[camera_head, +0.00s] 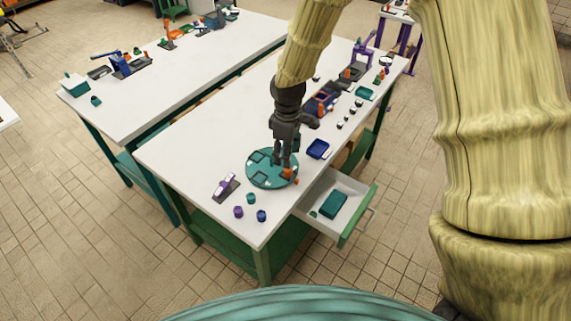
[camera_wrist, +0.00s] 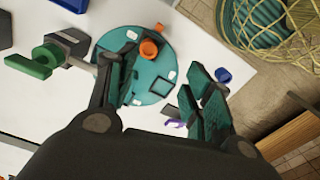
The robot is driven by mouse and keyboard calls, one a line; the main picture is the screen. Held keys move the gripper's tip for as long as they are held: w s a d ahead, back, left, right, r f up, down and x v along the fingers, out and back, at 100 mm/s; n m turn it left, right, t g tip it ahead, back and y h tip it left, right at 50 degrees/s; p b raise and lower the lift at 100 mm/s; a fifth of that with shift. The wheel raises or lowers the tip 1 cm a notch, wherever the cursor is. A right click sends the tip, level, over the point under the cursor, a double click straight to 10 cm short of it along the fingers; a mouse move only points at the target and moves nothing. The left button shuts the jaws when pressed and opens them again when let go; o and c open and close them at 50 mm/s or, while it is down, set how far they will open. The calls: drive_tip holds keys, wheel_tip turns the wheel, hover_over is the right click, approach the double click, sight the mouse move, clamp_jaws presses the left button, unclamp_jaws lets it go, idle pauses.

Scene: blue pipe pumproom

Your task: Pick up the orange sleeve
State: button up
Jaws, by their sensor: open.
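The orange sleeve (camera_head: 288,174) is on the round teal plate (camera_head: 257,180), near the plate's front right edge. In the wrist view the orange sleeve (camera_wrist: 149,48) shows as a short ring with an open hole, and a small orange piece (camera_wrist: 159,27) is beside it. My gripper (camera_head: 284,160) points down over the plate, just behind the sleeve. In the wrist view my gripper (camera_wrist: 163,78) has its fingers spread with nothing between them; the sleeve lies beyond the fingertips, nearer the left finger. The exact height above the plate is hard to tell.
An open drawer (camera_head: 358,214) holding a teal box (camera_head: 333,204) sticks out at right. A blue tray (camera_head: 318,150) is right of the plate. A purple-and-grey clamp (camera_head: 227,187) and purple (camera_head: 238,211), teal (camera_head: 251,198) and blue caps (camera_head: 261,215) stand in front. The table's left middle is clear.

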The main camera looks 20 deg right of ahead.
drive_tip(key=w+r, duration=0.1)
drive_tip(key=p, duration=0.2)
hover_over(287, 170)
drive_tip(key=shift+f, duration=2.5)
drive_tip(key=shift+w+d+f+p, duration=0.15)
drive_tip(key=shift+f+p, duration=0.5)
drive_tip(key=shift+f, duration=0.4)
drive_tip(key=shift+f+p, duration=0.5)
drive_tip(key=shift+f, duration=1.05)
clamp_jaws()
